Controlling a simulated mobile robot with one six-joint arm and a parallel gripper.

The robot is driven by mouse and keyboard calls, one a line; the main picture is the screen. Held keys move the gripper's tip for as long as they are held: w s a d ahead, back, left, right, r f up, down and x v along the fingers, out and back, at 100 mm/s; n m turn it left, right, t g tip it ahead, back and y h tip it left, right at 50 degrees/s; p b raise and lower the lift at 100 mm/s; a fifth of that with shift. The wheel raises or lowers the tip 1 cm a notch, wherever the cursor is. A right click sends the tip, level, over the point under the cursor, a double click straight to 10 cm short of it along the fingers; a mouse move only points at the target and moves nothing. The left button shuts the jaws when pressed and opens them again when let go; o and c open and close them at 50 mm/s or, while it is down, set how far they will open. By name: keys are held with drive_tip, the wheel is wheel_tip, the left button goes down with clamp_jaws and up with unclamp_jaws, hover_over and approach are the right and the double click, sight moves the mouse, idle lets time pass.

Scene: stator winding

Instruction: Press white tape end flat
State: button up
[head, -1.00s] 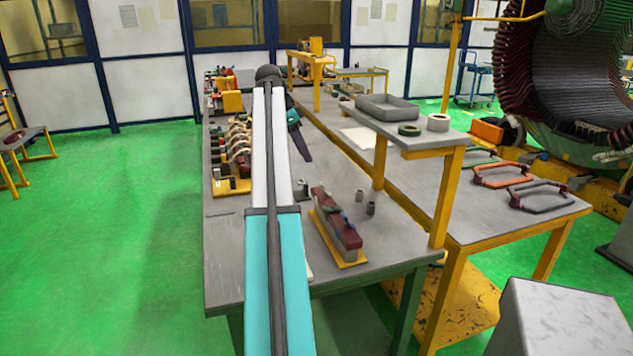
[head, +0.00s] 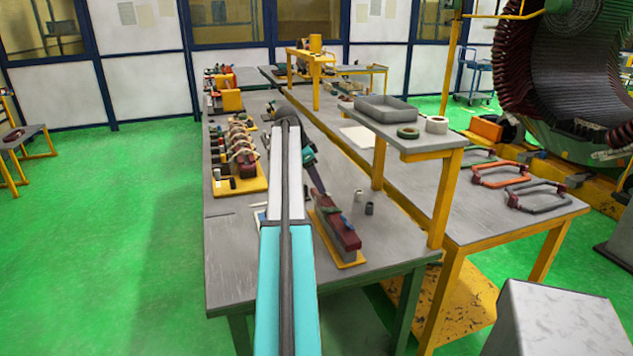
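A dark red wrapped piece (head: 342,232) rests on a grey block with a yellow base plate (head: 349,262) near the front of the long grey table. A small blue spot shows on it. My gripper (head: 322,196) is at the end of the dark wrist link with the teal band, tilted down at the far end of this piece. It is too small to tell whether its fingers touch the piece, or are open or shut. I cannot make out a white tape end. A white tape roll (head: 437,125) lies on the raised shelf beside a dark green roll (head: 408,132).
Several coil pieces stand on a yellow-based rack (head: 252,186) at the table's left. A shelf post (head: 446,198) rises to the right. The table's left front (head: 228,250) is clear.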

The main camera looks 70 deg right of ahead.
drive_tip(key=shift+f, duration=0.25)
drive_tip(key=shift+c, duration=0.4)
